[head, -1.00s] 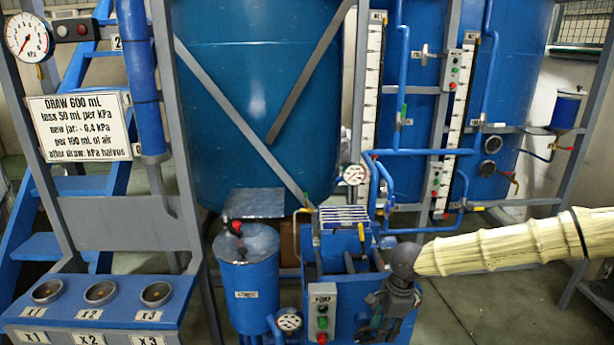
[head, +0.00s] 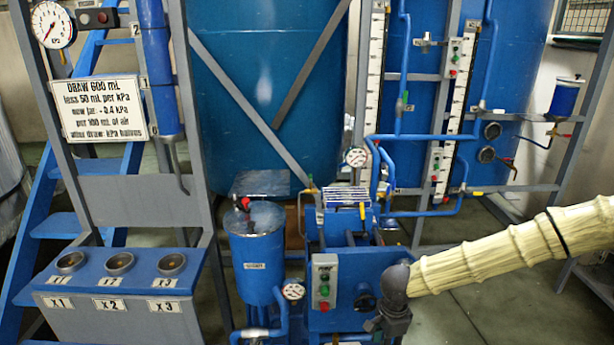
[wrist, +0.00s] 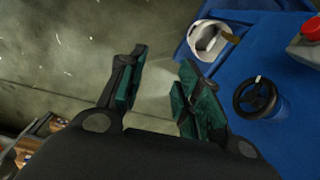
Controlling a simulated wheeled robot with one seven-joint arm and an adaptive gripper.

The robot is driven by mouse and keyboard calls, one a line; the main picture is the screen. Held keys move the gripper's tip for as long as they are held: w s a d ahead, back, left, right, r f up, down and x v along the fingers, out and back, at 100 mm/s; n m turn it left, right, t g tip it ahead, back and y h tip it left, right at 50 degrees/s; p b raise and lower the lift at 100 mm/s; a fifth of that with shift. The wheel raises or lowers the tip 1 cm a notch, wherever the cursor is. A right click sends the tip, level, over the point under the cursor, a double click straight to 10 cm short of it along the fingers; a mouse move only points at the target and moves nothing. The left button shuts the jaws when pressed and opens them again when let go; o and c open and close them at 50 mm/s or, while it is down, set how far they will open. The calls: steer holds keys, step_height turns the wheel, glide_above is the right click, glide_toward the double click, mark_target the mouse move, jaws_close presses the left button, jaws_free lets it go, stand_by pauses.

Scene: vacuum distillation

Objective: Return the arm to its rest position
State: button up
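My arm in its cream ribbed sleeve (head: 500,252) reaches in from the right edge of the head view. My dark gripper (head: 385,325) points down at its end, in front of the right part of a blue pump unit (head: 345,275); its fingertips are hard to make out there. In the wrist view, my gripper (wrist: 163,72) has its two green-padded fingers apart with only grey floor between them. It holds nothing. Blue equipment with a black handwheel (wrist: 255,97) lies just right of the fingers.
A blue canister (head: 256,265) stands left of the pump unit. A bench with three round cups (head: 120,262) is at left, under a white sign (head: 107,108). A big blue tank (head: 265,90) stands behind. Bare floor (head: 470,310) shows at lower right, below my arm.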

steer(key=s+f+n+t+h, duration=0.1)
steer(key=s+f+n, duration=0.6)
steer(key=s, duration=0.4)
steer(key=s+f+n, duration=0.4)
steer(key=s+f, duration=0.5)
steer(key=s, duration=0.1)
steer(key=s+d+n+g+y, duration=0.1)
steer(key=s+n, duration=0.3)
steer(key=s, duration=0.8)
steer(key=shift+d+r, duration=0.2)
steer(key=shift+d, duration=0.2)
